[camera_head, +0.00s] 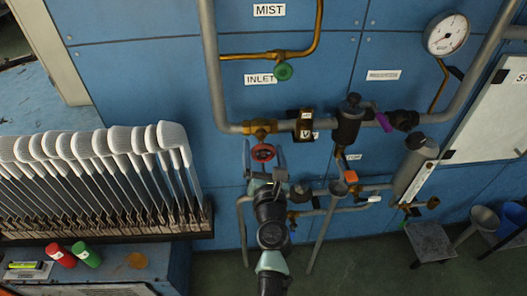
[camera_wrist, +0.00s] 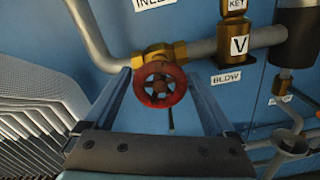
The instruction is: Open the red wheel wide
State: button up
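The red wheel (camera_head: 263,153) is a small round handwheel on a brass valve (camera_head: 259,127) in the grey pipe on the blue panel. In the wrist view the red wheel (camera_wrist: 160,84) faces me, with its brass valve (camera_wrist: 158,55) behind it. My gripper (camera_head: 264,152) is open, and its two fingers (camera_wrist: 160,82) stand left and right of the wheel. The fingertips look level with the wheel's sides, with a small gap at each side. I cannot tell how deep the wheel sits between them. A short dark rod (camera_wrist: 171,118) shows below the wheel.
A green wheel (camera_head: 283,72) sits above, near the INLET label (camera_head: 261,79). A brass block marked V (camera_head: 304,125) and a dark cylinder (camera_head: 349,120) stand to the right. A rack of white sock boards (camera_head: 95,150) fills the left. A pressure gauge (camera_head: 447,34) is upper right.

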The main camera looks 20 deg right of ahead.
jog(key=c, duration=1)
